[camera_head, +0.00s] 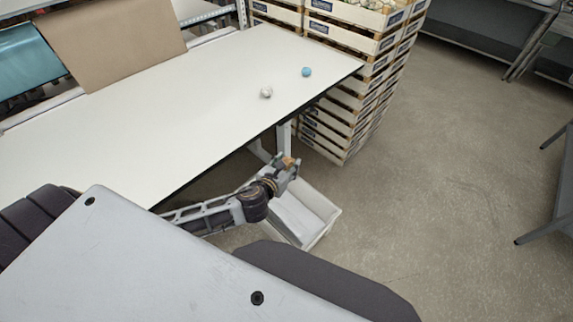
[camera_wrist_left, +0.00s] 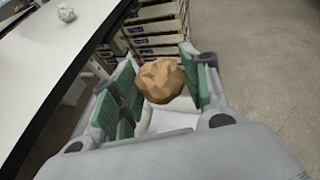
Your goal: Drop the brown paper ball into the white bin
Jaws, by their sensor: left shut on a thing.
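The brown paper ball (camera_wrist_left: 161,80) sits between the green-padded fingers of my left gripper (camera_wrist_left: 160,92) in the left wrist view. In the head view my left gripper (camera_head: 287,167) is past the table's front edge, and a small brown part of the ball shows at its tips. It is shut on the ball and held above the white bin (camera_head: 327,222). The bin stands on the floor; its far end is partly hidden behind the gripper. In the left wrist view part of the bin (camera_wrist_left: 172,121) shows below the ball. My right gripper is not in view.
The white table (camera_head: 150,115) carries a white paper ball (camera_head: 266,92) and a blue ball (camera_head: 306,72) near its right end. Stacked wooden crates (camera_head: 345,105) stand behind the bin.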

